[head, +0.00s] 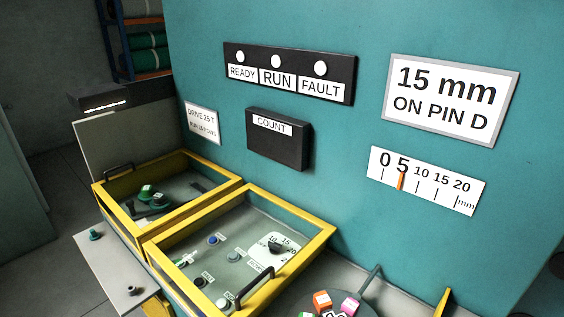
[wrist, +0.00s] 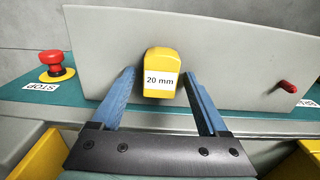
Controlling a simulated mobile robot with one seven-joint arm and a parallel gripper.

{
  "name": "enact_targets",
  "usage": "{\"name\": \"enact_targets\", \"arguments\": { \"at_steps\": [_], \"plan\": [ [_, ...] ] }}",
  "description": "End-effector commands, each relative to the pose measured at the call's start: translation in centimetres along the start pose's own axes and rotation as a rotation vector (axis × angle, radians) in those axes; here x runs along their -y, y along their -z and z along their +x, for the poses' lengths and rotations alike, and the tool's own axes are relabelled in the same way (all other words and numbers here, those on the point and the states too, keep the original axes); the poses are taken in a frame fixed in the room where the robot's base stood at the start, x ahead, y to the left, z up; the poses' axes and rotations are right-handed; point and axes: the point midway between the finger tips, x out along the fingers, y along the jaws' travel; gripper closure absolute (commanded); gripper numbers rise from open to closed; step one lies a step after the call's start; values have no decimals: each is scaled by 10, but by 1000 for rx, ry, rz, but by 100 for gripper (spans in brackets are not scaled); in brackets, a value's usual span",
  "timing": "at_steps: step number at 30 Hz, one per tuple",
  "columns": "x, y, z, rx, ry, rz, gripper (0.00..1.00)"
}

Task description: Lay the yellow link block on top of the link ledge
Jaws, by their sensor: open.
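A yellow block (wrist: 161,60) with a white "20 mm" label shows in the middle of the wrist view, in front of a pale grey panel. My gripper (wrist: 159,81) is open, with one blue finger on each side of the block and a visible gap at both sides. I cannot tell what the block rests on or whether it touches the panel. Neither my gripper nor this yellow block can be made out in the head view. No part is clearly marked as the link ledge.
In the wrist view, a red stop button (wrist: 51,64) stands left and a red lever (wrist: 287,86) right.

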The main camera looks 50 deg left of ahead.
Motion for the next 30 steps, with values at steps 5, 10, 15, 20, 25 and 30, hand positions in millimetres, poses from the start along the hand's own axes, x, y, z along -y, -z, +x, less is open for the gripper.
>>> {"name": "enact_targets", "arguments": {
  "at_steps": [5, 10, 15, 20, 25, 30],
  "plan": [
    [0, 1, -18, -3, 1, 0, 23],
    [1, 2, -52, -6, 2, 0, 23],
    [1, 1, -87, -5, 2, -1, 23],
    [0, 1, -111, -2, 1, -1, 23],
    [0, 0, -121, -1, 0, -1, 23],
    [0, 0, -122, 1, 0, -1, 23]
  ]
}}
